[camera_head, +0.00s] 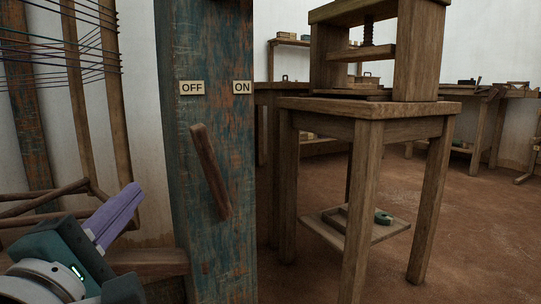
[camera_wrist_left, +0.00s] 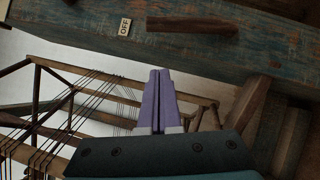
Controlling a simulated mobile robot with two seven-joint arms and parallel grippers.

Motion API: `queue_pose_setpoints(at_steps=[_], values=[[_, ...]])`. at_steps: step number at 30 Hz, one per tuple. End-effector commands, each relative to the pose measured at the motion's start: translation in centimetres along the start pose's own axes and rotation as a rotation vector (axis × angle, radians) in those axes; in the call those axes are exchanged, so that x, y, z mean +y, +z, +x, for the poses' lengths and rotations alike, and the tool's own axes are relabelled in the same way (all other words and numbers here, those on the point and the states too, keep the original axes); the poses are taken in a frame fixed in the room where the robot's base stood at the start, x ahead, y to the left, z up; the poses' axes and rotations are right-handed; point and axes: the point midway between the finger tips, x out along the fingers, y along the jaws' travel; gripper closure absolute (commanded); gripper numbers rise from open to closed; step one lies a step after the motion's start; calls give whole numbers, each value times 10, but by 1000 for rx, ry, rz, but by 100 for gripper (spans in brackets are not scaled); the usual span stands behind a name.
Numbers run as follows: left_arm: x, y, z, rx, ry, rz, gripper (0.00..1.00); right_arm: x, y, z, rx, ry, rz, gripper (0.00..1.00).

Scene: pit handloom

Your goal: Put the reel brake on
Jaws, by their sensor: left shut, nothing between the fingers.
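The reel brake is a dark wooden lever (camera_head: 211,172) on the front of a worn blue-green post (camera_head: 212,50). It is tilted, with its upper end leaning left below the OFF label (camera_head: 192,88). The ON label (camera_head: 242,87) is at the post's right edge. In the left wrist view the lever (camera_wrist_left: 192,24) lies beside the OFF label (camera_wrist_left: 125,27) near the top. My left gripper (camera_head: 134,190) has purple fingers, is shut and empty, and is left of the lever, apart from it. The fingers also show in the left wrist view (camera_wrist_left: 159,75). My right gripper is not in view.
A wooden frame with dark threads (camera_head: 70,45) stands left of the post. A low wooden beam (camera_head: 150,262) meets the post near its foot. A wooden table (camera_head: 370,108) carrying a screw press (camera_head: 420,50) stands to the right. Open floor (camera_head: 470,220) lies beyond.

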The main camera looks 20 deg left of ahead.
Motion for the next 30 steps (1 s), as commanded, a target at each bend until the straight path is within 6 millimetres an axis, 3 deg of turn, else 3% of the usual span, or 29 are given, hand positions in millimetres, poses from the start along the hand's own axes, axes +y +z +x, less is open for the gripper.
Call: queue_pose_setpoints(at_steps=[8, 20, 24, 30], values=[[1, 1, 21, -1, 2, 0, 100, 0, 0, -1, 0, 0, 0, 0], [1, 1, 104, -3, 3, 0, 100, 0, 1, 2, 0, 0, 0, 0], [0, 18, 118, -2, 1, -2, 100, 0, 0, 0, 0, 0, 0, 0], [0, 28, 127, -2, -1, 1, 100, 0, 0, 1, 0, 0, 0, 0]])
